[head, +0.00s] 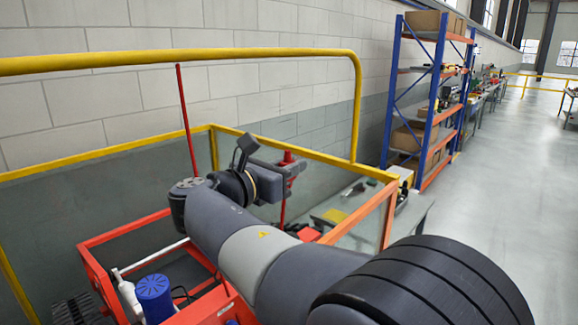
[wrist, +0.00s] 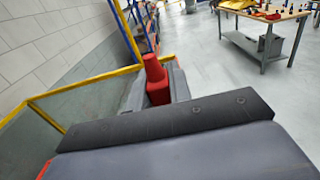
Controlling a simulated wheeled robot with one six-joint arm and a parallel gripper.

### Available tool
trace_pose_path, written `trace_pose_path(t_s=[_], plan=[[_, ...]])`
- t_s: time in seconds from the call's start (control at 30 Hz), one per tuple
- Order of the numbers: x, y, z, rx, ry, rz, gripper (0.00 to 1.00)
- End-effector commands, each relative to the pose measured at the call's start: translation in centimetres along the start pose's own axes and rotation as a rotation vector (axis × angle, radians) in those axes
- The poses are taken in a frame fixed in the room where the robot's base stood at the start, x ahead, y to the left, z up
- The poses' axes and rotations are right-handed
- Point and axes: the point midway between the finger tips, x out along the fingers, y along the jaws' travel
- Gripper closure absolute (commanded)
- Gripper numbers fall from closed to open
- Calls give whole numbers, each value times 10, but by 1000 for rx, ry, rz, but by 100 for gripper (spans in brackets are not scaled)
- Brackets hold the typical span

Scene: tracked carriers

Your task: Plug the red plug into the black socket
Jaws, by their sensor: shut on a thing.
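The red plug (head: 289,158) is in my gripper (head: 287,172), high above the floor in the head view. It also shows in the wrist view (wrist: 155,72), standing up between the grey fingers of my gripper (wrist: 157,90). My gripper is shut on the plug's lower part. A thin red length hangs below the gripper in the head view; I cannot tell if it is the plug's cable. I cannot make out the black socket in either view.
A red carrier frame (head: 125,229) with a blue-capped container (head: 153,290) and a white bottle (head: 130,297) lies below my arm. Yellow rails (head: 200,56) run along the wall. A blue and orange shelf (head: 434,85) stands behind.

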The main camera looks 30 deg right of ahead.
Motion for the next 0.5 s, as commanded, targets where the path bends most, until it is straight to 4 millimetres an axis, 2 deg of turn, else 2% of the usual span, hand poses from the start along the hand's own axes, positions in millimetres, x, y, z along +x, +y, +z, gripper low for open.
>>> trace_pose_path(t_s=[0.17, 0.5], plan=[[0, 0, 7, 0, 0, 0, 100], [0, 0, 32, 2, 0, 0, 100]])
